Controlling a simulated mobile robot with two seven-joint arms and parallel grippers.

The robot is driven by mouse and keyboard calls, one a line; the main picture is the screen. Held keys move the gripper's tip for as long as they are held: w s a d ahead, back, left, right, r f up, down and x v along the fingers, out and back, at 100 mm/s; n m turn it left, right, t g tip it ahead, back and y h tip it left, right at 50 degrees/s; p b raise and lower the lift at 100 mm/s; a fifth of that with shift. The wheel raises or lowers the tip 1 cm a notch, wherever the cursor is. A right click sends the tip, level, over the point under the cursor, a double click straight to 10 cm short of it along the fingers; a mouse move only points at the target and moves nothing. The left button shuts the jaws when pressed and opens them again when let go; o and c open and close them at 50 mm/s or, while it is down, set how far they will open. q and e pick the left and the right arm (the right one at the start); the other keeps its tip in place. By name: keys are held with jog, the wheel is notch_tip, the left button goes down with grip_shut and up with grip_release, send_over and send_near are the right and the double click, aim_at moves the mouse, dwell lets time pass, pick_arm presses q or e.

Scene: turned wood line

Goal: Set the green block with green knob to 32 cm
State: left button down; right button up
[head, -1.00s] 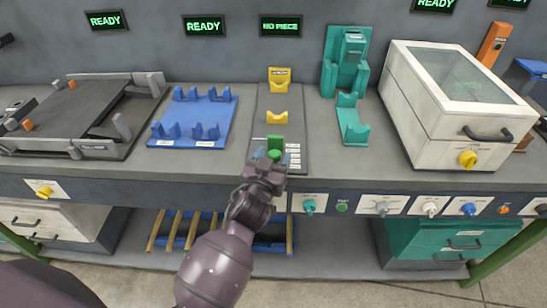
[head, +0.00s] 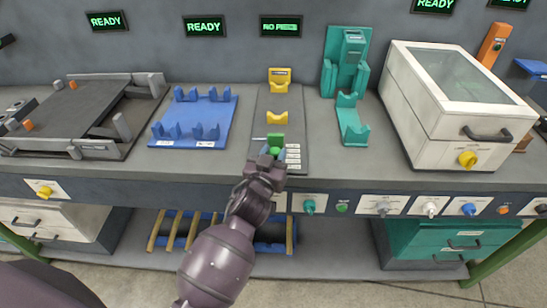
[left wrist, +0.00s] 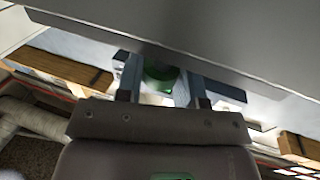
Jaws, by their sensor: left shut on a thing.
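The green block (head: 276,138) sits on the dark measuring plate (head: 262,104), near its front end, beside a column of small white labels (head: 293,155). The labels are too small to read. My left gripper (head: 272,153) reaches in from the front and is shut on the block's green knob. In the left wrist view the green knob (left wrist: 160,75) shows between the two fingers (left wrist: 158,82), partly hidden by the table edge. My right gripper is not in view.
A blue cradle tray (head: 195,117) is to the left, a teal stand (head: 352,122) to the right. A screen above reads NO PIECE (head: 281,26).

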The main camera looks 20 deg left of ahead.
aim_at(274, 147)
pick_arm(q)
jog(key=shift+w+a, duration=0.25)
jog(key=shift+w, duration=0.5)
jog(key=shift+w+a, duration=0.2)
jog(key=shift+w, duration=0.55)
jog(key=c, duration=0.8)
grip_release()
jog(key=shift+o, duration=0.2)
jog(key=shift+s, duration=0.1)
jog(key=s, duration=1)
jog(key=shift+s, duration=0.35)
jog(key=shift+d, duration=0.1)
